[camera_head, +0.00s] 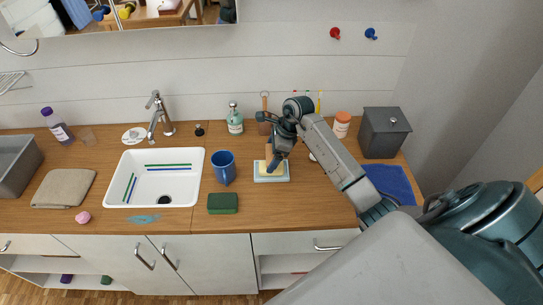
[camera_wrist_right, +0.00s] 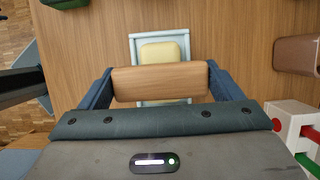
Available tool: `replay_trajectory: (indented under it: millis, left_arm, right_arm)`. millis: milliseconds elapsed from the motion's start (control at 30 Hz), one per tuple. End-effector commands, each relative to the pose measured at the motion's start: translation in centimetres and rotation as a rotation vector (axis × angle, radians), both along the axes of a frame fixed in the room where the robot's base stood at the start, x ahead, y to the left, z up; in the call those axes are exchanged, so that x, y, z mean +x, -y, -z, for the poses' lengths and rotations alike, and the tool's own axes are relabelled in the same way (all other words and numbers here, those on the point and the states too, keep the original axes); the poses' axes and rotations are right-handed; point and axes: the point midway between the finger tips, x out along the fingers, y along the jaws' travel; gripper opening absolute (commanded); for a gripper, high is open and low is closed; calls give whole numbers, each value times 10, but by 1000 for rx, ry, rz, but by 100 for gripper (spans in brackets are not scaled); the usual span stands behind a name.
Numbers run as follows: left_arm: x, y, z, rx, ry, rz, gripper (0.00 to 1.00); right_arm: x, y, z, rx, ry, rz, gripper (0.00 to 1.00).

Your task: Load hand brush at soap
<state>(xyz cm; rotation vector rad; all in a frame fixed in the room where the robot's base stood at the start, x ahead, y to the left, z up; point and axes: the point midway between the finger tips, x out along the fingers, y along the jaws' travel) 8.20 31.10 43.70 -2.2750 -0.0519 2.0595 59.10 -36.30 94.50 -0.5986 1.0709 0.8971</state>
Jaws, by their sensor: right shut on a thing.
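The hand brush (camera_wrist_right: 160,82) shows as a wooden block between the two fingers of my right gripper in the right wrist view. My right gripper (camera_wrist_right: 158,85) is shut on it. In the head view, the brush (camera_head: 268,152) shows as a small wooden part by my right gripper (camera_head: 274,160). The pale yellow soap (camera_wrist_right: 160,51) lies in a light blue dish (camera_wrist_right: 133,47), just beyond the brush in the wrist view. In the head view, the gripper is over the dish (camera_head: 271,179) and partly covers the soap. The brush's bristles are hidden. My left gripper is not in view.
A blue mug (camera_head: 223,166) and a dark green sponge (camera_head: 222,203) stand left of the dish. The white sink (camera_head: 198,165) is farther left. A green soap bottle (camera_head: 235,122) stands behind. A grey bin (camera_head: 384,135) and blue cloth (camera_head: 391,181) are at the right.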

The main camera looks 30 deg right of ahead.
Motion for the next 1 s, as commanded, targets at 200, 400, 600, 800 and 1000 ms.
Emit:
replay_trajectory:
  millis: [200, 400, 600, 800, 1000]
  left_arm:
    - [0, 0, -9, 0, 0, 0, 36]
    - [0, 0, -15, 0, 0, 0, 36]
    - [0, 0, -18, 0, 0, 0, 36]
    - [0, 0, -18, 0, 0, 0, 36]
    - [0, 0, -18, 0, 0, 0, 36]
  right_arm:
    - [1, 0, -21, 0, 2, 0, 68]
    - [0, 0, -36, 0, 2, -1, 68]
    - [1, 0, -48, 1, 3, 1, 68]
    - [0, 0, -47, 0, 2, 1, 68]
    - [0, 0, -47, 0, 1, 0, 68]
